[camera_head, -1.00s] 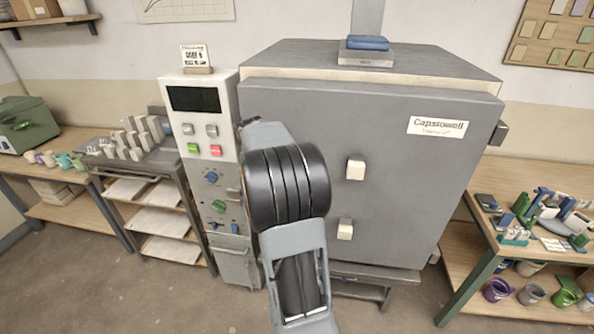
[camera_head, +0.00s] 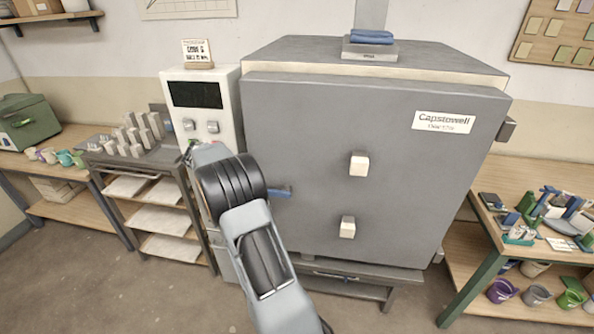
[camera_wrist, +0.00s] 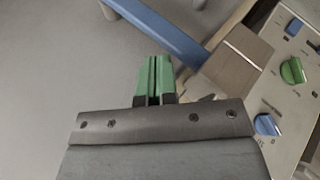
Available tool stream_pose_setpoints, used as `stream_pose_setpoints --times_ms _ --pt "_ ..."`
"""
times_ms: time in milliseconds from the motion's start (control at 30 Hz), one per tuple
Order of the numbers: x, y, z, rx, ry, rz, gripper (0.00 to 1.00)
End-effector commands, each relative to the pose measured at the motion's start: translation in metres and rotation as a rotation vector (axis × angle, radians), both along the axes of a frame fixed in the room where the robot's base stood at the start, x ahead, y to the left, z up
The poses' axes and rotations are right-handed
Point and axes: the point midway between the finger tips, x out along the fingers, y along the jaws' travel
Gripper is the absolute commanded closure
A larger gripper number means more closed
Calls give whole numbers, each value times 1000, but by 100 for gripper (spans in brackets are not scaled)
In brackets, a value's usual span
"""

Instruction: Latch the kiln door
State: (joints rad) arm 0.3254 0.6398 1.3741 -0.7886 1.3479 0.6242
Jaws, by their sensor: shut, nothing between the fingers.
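The grey kiln door (camera_head: 300,150) faces me and looks close against the kiln body; whether it is fully seated I cannot tell. A blue lever (camera_head: 281,191) shows at the door's left side, partly behind my arm. In the wrist view the blue lever (camera_wrist: 172,32) runs slantwise from the top middle to a grey-brown block (camera_wrist: 238,60). My gripper (camera_wrist: 153,80) has green fingers pressed together with nothing between them. Its tips appear just below the lever in that view; contact cannot be told.
The control cabinet (camera_head: 203,100) stands left of the door, its knobs (camera_wrist: 292,71) close to my gripper's right in the wrist view. Two pale blocks (camera_head: 359,164) stick out of the door. A shelf rack (camera_head: 160,219) stands left, a workbench (camera_head: 470,260) right.

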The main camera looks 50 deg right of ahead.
Motion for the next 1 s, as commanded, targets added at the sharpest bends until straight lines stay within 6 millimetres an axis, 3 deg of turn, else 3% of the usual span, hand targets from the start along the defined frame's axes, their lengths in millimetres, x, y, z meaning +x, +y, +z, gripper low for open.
stream_pose_setpoints --times_ms 700,867,1000 --pt "-1 -2 -2 2 -1 -5 100" --pt "0 -2 15 2 -3 -5 100" --pt "0 -1 43 1 -4 -4 100"
